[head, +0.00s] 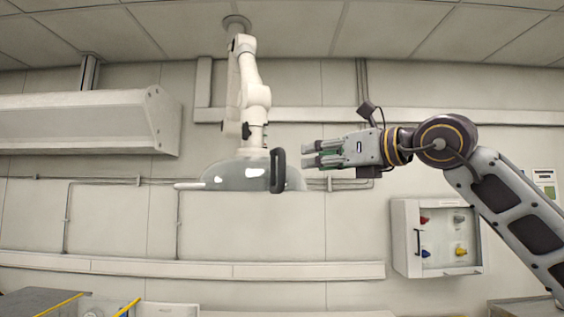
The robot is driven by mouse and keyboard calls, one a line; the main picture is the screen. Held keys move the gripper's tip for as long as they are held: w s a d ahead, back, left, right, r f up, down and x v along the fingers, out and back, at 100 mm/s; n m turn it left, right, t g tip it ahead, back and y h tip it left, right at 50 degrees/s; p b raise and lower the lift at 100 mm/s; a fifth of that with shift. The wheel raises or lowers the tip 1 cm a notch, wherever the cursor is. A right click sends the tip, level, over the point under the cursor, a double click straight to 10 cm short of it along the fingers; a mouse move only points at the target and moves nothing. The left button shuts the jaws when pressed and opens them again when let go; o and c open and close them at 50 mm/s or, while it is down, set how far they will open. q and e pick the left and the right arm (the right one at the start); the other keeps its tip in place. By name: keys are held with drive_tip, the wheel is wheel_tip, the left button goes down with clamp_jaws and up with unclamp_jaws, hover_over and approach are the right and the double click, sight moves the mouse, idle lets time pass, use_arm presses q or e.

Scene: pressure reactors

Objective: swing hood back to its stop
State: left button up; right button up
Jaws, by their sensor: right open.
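The hood (235,175) is a clear dome hanging from a white jointed arm (250,85) that comes down from the ceiling. A dark upright handle (278,170) stands at the dome's right side, and a pale rod sticks out at its left. My right gripper (308,154) reaches in from the right and points left at the handle. Its fingers are open and empty, and a gap shows in the picture between the fingertips and the handle. How far apart they are in depth I cannot tell. My left gripper is not in view.
A large white canopy (85,122) is fixed to the wall at the left. A white wall cabinet with coloured valves (437,238) is below my right arm. Pipes and a rail (200,269) run along the wall. Yellow-edged surfaces (40,302) show at lower left.

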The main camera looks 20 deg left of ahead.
sight(285, 162)
drive_tip(key=p+x, duration=0.4)
drive_tip(key=x, duration=0.8)
drive_tip(key=shift+a, duration=0.1)
drive_tip(key=shift+c, duration=0.5)
clamp_jaws()
